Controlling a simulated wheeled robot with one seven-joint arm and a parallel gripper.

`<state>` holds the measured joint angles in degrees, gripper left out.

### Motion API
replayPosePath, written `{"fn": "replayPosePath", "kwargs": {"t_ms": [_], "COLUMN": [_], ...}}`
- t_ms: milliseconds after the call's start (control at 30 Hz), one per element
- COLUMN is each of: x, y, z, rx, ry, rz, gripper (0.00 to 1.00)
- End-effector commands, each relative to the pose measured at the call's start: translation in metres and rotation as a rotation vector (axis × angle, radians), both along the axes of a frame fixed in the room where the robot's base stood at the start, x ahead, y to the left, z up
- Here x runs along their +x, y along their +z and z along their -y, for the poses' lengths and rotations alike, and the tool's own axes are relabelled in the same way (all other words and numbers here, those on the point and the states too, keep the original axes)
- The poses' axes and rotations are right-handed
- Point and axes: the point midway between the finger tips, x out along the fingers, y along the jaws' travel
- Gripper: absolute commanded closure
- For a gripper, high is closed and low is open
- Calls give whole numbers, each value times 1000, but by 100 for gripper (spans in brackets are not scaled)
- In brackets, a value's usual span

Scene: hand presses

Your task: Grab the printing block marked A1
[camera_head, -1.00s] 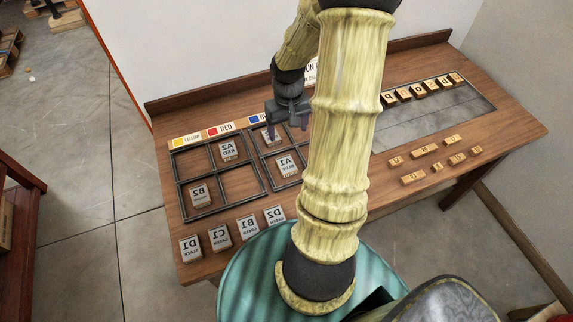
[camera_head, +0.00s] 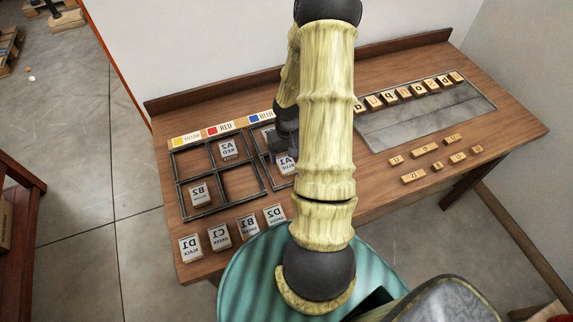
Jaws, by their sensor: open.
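The printing block marked A1 (camera_head: 286,167) sits in the lower part of the framed grid below the blue label, its lettering mirrored. It is partly hidden behind my arm and gripper. My gripper (camera_head: 281,147) points down just above and behind the A1 block. Its jaws are open, but the fingertips are dark, small and partly covered, so I cannot tell whether they touch the block.
Blocks A2 (camera_head: 228,149) and B2 (camera_head: 199,194) sit in the left grid (camera_head: 241,181). Blocks D1 (camera_head: 190,249), C1 (camera_head: 219,237), B1 (camera_head: 247,228) and D2 (camera_head: 274,215) line the front edge. Letter pieces (camera_head: 418,88) and a grey plate (camera_head: 428,122) lie right.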

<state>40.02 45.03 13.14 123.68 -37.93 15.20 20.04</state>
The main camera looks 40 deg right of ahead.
Motion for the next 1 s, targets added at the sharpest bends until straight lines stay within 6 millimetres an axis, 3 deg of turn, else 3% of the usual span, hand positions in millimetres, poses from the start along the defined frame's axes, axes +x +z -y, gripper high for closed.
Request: {"fn": "replayPosePath", "kwargs": {"t_ms": [267, 700, 1000], "x": [1, 8, 8], "y": [-3, -50, -51], "z": [0, 0, 0], "rx": [0, 0, 0], "ry": [1, 1, 2], "rz": [0, -1, 1], "gripper": [24, 24, 24]}}
